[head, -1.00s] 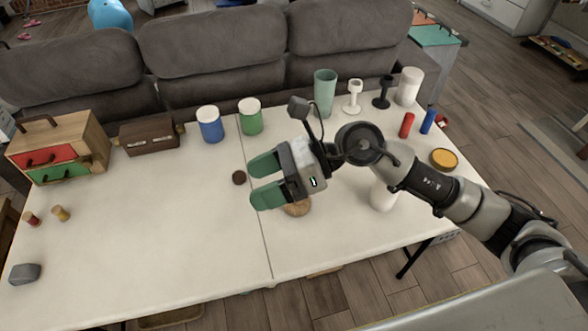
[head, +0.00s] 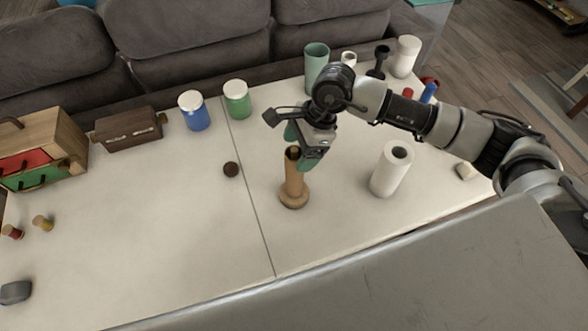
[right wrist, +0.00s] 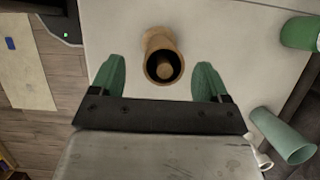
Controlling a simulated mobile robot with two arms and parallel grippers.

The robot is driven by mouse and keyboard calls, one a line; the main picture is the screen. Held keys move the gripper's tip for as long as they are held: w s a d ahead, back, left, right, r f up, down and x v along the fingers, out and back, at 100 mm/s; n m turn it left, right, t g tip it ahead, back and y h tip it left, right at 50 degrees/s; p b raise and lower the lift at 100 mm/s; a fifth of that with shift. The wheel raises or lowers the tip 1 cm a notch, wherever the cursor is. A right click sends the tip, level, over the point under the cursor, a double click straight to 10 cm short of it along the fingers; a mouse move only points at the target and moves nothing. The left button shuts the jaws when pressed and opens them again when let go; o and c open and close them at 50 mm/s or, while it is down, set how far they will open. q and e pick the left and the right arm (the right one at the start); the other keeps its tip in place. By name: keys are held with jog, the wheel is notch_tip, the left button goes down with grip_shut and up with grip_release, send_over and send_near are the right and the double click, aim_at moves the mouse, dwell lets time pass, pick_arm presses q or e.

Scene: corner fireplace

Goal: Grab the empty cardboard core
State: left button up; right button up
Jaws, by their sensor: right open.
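The empty cardboard core (head: 294,178) is a brown tube standing upright on a round wooden base (head: 294,201) on the white table. In the right wrist view, I look down on the open top of the core (right wrist: 164,66), with a wooden peg inside it. My right gripper (head: 299,148) is open, with green fingers pointing down near the core's top. In the right wrist view, the core shows between and slightly beyond the two fingers of the right gripper (right wrist: 160,75). I cannot tell whether they touch it. My left gripper is not in view.
A white paper roll (head: 391,170) stands right of the core. A dark round disc (head: 231,169) lies left. Blue (head: 194,111) and green (head: 237,100) jars and a green cup (head: 316,68) stand behind.

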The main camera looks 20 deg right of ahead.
aim_at(292, 159)
jog(key=p+x, duration=0.1)
jog(key=x, duration=0.2)
jog(key=shift+w+a+f, duration=0.15)
jog(key=shift+f, duration=0.15)
jog(key=shift+a+f, duration=0.1)
jog(key=shift+f, duration=0.25)
jog(key=shift+c, duration=1.4)
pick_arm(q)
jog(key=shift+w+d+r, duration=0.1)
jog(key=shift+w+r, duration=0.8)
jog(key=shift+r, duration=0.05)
pick_arm(e)
jog(key=c, duration=0.9)
